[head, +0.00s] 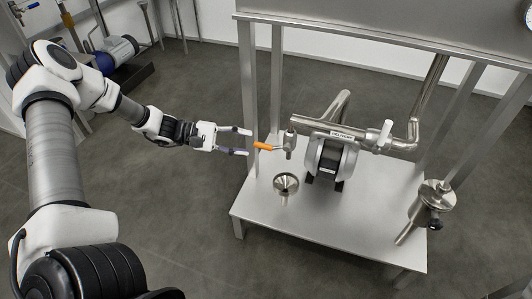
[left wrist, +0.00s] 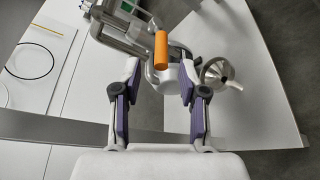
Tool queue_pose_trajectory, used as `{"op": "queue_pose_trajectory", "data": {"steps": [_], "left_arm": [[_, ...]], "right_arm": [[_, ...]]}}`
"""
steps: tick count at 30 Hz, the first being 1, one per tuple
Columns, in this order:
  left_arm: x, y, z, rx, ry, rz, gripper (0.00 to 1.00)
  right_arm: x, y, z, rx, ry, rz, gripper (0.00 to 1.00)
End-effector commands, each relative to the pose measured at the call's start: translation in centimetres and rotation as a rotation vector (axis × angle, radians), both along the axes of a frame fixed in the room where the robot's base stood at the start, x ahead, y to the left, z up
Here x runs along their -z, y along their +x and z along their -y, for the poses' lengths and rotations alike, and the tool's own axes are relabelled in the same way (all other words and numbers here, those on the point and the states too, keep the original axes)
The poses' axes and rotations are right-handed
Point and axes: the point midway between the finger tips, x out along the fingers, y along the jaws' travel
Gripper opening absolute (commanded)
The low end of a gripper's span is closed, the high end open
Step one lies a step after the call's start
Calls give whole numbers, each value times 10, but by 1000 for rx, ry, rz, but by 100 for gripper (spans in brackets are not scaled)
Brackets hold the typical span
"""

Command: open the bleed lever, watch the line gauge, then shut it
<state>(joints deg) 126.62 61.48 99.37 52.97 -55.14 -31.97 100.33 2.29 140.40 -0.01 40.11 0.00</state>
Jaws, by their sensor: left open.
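The bleed lever has an orange grip (head: 264,146) and sticks out to the left from a small metal valve (head: 290,143) on the pipework. My left gripper (head: 248,142) is open, with its fingers pointing at the end of the orange grip. In the left wrist view the orange grip (left wrist: 161,50) stands between the two open fingertips, with a gap on each side. The fingers do not touch it. A round dial (head: 527,16) is cut off at the top right edge of the head view; its reading cannot be made out. My right gripper is not in view.
A metal funnel (head: 286,184) stands below the valve and shows close to the right finger in the left wrist view (left wrist: 218,72). A table leg (head: 247,85) rises near the fingers.

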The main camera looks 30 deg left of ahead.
Motion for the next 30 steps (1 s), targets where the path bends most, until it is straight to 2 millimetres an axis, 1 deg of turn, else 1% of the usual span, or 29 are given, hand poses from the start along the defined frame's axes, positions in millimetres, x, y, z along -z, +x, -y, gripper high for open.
{"op": "queue_pose_trajectory", "data": {"steps": [1,3,7,11,17,21,30], "left_arm": [[9,4,9,6,4,-3,42],[12,12,21,7,2,-3,42],[15,23,39,6,2,-3,42],[14,29,47,2,1,-2,42],[13,29,48,1,1,-2,42],[13,29,48,1,1,-2,0],[15,30,44,0,-6,-1,0]], "right_arm": [[11,0,0,0,0,0,0],[19,0,0,0,0,0,0],[27,0,0,0,0,-1,0],[29,0,0,0,0,-1,0],[28,0,0,0,0,-1,0],[28,0,0,0,0,-1,0],[31,0,0,0,0,-1,0]]}}
